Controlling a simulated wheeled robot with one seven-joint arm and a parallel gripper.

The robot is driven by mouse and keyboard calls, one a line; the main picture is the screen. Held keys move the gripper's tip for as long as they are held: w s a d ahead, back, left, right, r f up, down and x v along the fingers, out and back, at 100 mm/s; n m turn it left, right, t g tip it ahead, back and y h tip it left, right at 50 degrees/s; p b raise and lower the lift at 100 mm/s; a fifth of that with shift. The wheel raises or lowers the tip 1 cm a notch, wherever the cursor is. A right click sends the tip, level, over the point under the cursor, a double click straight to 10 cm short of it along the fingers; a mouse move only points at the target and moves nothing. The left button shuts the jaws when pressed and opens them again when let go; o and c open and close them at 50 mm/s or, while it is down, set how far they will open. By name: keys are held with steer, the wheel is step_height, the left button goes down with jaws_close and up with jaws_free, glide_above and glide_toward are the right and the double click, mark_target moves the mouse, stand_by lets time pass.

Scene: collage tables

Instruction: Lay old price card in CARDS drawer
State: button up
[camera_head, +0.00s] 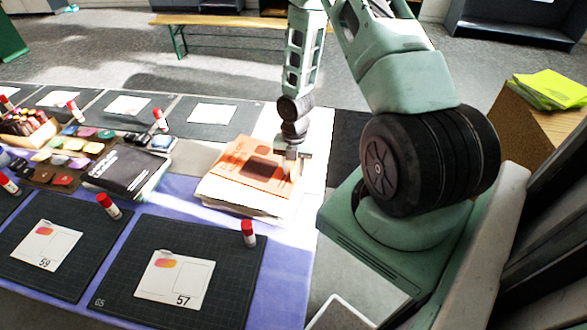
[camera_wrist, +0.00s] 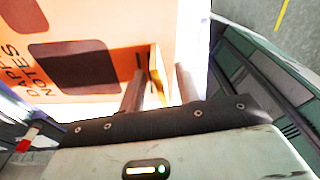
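White cards with an orange-red mark lie on dark mats: one reads 57 (camera_head: 175,281) and one reads 59 (camera_head: 43,247). I cannot tell which card is the old price card. No drawer marked CARDS shows in either view. My gripper (camera_head: 291,153) points down at the right edge of an orange-covered book (camera_head: 243,168) on a stack. In the wrist view its two fingers (camera_wrist: 159,88) stand apart beside the orange cover (camera_wrist: 120,25). Whether the fingertips touch the book is unclear.
Red-capped glue sticks (camera_head: 248,233) stand on the mats. A black book (camera_head: 122,168) and a rack of colored items (camera_head: 28,131) are at left. Yellow-green sheets (camera_head: 551,89) lie on a wooden box at right. A bench (camera_head: 215,21) is behind.

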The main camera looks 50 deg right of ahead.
steer(key=shift+f, duration=0.15)
jaws_close()
